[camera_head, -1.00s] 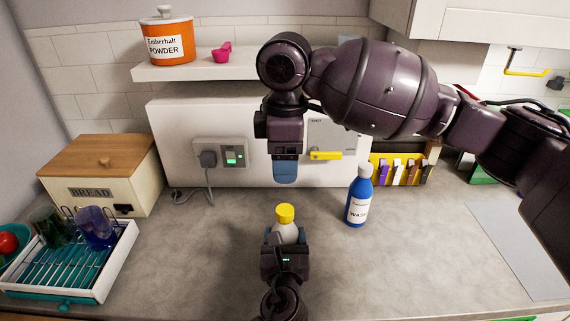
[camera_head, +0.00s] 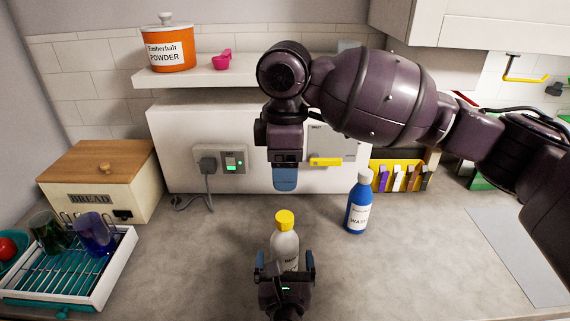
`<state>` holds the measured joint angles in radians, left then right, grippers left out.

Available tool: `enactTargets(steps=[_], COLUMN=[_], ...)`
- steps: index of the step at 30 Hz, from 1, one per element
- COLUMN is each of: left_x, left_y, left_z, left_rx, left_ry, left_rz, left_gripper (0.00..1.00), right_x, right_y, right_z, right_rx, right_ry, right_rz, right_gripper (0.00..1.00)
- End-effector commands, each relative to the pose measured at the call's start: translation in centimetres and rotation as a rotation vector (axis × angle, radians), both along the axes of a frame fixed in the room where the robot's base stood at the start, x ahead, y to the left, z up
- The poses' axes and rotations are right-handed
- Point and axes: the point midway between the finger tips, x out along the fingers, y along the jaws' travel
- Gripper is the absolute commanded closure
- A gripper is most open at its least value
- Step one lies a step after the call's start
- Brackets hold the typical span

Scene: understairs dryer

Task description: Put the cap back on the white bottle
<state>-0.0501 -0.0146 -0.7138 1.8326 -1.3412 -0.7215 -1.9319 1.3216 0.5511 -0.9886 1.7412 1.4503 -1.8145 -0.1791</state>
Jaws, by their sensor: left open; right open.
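The white bottle (camera_head: 285,252) stands upright on the counter at the lower middle of the head view. The yellow cap (camera_head: 285,220) sits on top of its neck; I cannot tell how tightly. My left gripper (camera_head: 285,262) is at the near side of the bottle, with its open fingers apart to either side of the bottle's lower part. My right gripper (camera_head: 285,182) is open and hangs pointing down above and behind the cap, apart from it. Its fingers overlap in this view, so the gap between them is hidden.
A blue bottle (camera_head: 359,205) with a white cap stands to the right. A dish rack (camera_head: 125,262) and a bread box (camera_head: 75,200) are at the left. A shelf (camera_head: 240,74) holds an orange powder jar (camera_head: 168,45) and a pink scoop (camera_head: 222,61).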

Motion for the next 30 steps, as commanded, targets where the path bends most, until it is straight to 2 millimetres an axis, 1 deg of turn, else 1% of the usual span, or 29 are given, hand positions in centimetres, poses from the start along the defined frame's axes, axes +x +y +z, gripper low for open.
enactTargets(steps=[1, 6, 12, 17, 30], left_x=[-1.1, -4.0, -6.0, -6.4, -6.4], left_y=[0.1, 0.0, 0.0, 0.0, 0.0], left_z=[-0.1, -0.1, 0.0, 0.0, 0.0], left_rx=[-0.001, 0.000, 0.000, 0.001, 0.000], left_ry=[0.002, 0.002, 0.001, 0.000, 0.000], left_rz=[0.001, 0.000, 0.000, 0.000, 0.000], left_gripper=[0.07, 0.07, 0.07, 0.07, 0.07], right_x=[0.0, 0.0, 0.0, 0.0, 0.0], right_y=[0.0, 0.0, 0.0, 0.0, 0.0], right_z=[-0.1, -0.3, -0.4, -0.4, -0.4], right_rx=[0.000, 0.000, 0.000, 0.000, 0.000], right_ry=[0.000, 0.001, 0.001, 0.001, 0.001], right_rz=[0.000, 0.000, 0.000, 0.000, 0.000], right_gripper=[0.34, 0.34, 0.34, 0.34, 0.34])
